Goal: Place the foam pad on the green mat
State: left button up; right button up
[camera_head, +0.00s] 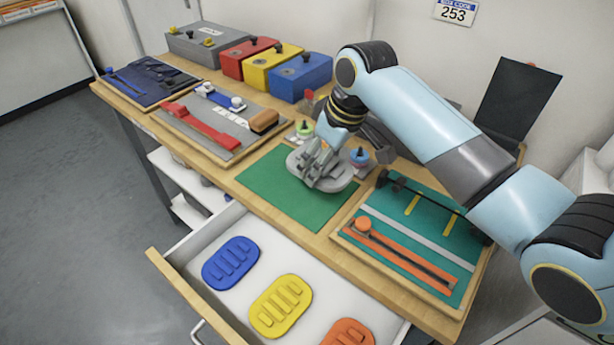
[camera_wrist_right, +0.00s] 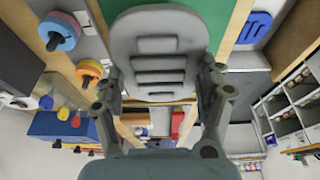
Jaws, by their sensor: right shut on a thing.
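The grey foam pad (camera_head: 343,180) is an oval with raised ridges. My right gripper (camera_head: 320,172) is shut on it, over the back right part of the green mat (camera_head: 285,200). In the right wrist view the pad (camera_wrist_right: 158,22) lies between the two fingers, with its ridges facing the camera. The green mat (camera_wrist_right: 228,22) shows behind it there. The pad hides part of the mat; I cannot tell whether they touch. My left gripper is not in view.
An open drawer (camera_head: 190,253) in front holds a blue pad (camera_head: 231,263), a yellow pad (camera_head: 281,306) and an orange pad (camera_head: 348,333). A teal board (camera_head: 425,225) with straps lies right of the mat, a grey tool board (camera_head: 212,145) left. Small coloured knobbed pieces (camera_head: 360,156) stand behind.

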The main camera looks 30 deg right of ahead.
aim_at(309, 189)
jog(key=shift+w+a+f, duration=0.8)
jog(key=shift+a+f, duration=0.15)
jog(key=shift+f, duration=1.85)
jog(key=o, duration=1.1)
jog(key=shift+f, duration=0.1)
jog(key=shift+o, duration=0.2)
jog(key=v, duration=1.2)
jog(key=shift+p, duration=0.4)
